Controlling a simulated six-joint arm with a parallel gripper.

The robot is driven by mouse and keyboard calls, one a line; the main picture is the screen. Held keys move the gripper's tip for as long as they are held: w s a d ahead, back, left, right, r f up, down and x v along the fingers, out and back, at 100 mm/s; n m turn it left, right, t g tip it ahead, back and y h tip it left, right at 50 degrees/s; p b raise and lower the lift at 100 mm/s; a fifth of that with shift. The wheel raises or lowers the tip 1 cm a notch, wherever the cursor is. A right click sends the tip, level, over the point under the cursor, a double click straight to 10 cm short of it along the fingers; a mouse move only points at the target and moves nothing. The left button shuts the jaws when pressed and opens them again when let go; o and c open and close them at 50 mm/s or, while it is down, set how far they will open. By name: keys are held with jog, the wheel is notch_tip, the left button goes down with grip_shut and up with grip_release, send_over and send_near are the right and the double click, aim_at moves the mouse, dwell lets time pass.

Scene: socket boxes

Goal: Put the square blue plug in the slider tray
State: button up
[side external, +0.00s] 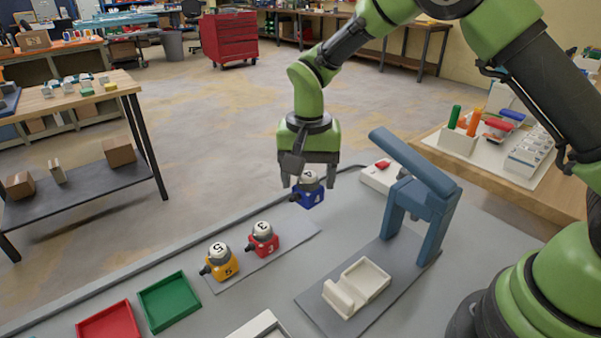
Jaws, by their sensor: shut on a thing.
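The square blue plug (311,200), marked 4 with a white knob on top, is in my gripper (307,185), whose fingers point down and are shut on its knob. The plug appears upright and just above the bench, beyond the far end of the grey strip; any gap beneath it is hard to judge. A small white tray (372,277), which looks like the slider tray, lies on a grey base plate in front of the blue press-like fixture. It looks empty and is right of and nearer the camera than my gripper.
A red plug (264,243) marked 3 and a yellow plug (222,268) marked 5 stand on the grey strip (297,239). Green (171,299) and red (109,322) trays lie at front left. The blue fixture (417,200) stands tall right of my gripper. A white box with a red button (383,164) sits behind.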

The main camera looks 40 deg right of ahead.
jog(key=shift+m, duration=0.4)
jog(key=s, duration=0.4)
jog(key=s+f, duration=0.1)
jog(key=s, duration=0.8)
jog(key=shift+s+f, duration=0.35)
jog(key=shift+c, duration=1.1)
jog(key=shift+s+d, duration=0.1)
jog(key=shift+s, duration=0.2)
grip_shut()
jog(key=shift+s+f, duration=0.15)
jog(key=shift+f, duration=2.8)
jog(key=shift+s+d+r, duration=0.1)
jog(key=shift+s+r, duration=0.05)
jog(key=shift+r, duration=0.05)
jog(key=shift+w, duration=0.25)
jog(key=o, duration=1.2)
grip_release()
